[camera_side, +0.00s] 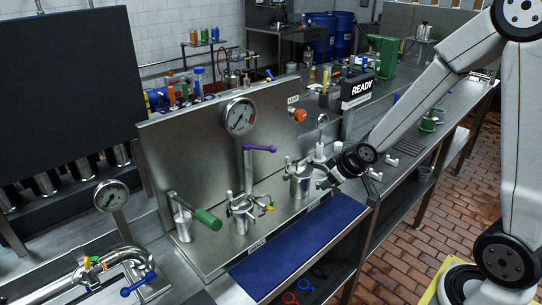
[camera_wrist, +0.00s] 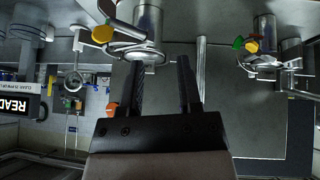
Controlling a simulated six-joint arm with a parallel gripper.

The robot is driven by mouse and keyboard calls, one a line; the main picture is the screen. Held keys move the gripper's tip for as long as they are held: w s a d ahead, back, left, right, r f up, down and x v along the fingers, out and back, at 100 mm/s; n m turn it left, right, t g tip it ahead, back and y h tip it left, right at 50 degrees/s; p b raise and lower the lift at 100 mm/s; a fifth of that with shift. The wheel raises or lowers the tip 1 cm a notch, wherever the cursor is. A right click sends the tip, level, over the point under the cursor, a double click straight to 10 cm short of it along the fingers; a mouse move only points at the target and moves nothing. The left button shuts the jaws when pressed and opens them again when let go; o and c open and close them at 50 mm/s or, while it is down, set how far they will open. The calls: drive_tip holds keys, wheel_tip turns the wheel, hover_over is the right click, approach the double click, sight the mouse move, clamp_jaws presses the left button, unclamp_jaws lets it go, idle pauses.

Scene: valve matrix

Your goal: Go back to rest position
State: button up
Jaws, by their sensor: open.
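My gripper (camera_side: 325,178) is at the end of the arm, at the right end of the valve panel in the side view. It is beside a metal cylinder fitting (camera_side: 300,183), and I cannot tell whether they touch. In the wrist view my gripper's two dark fingers (camera_wrist: 161,75) are apart, with nothing held between them. The metal cylinder fitting (camera_wrist: 148,20) is just beyond the fingertips there, with a yellow cap beside it.
A READY sign (camera_side: 358,90) stands behind the arm. A bare blue mat (camera_side: 298,250) lies in front.

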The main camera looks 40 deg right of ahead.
drive_tip(key=s+a+g+y, duration=0.1)
drive_tip(key=s+a+g, duration=0.3)
drive_tip(key=s+a, duration=0.4)
drive_tip(key=shift+s+a+m, duration=0.3)
drive_tip(key=shift+s+m, duration=0.1)
drive_tip(key=shift+s, duration=0.65)
drive_tip(key=shift+r, duration=0.1)
drive_tip(key=shift+c, duration=1.3)
drive_tip(key=shift+d, duration=0.1)
clamp_jaws()
drive_tip(key=w+d+r+n+t, duration=0.1)
drive_tip(key=w+d+n+t, duration=0.1)
drive_tip(key=d, duration=0.7)
drive_tip(key=w+d+r+n+t, duration=0.2)
drive_tip(key=w+d+n, duration=0.3)
drive_tip(key=d, duration=0.4)
drive_tip(key=shift+d+r+n+t+h, duration=0.15)
drive_tip(key=shift+d+n+t+h, duration=0.15)
drive_tip(key=shift+t+h, duration=0.1)
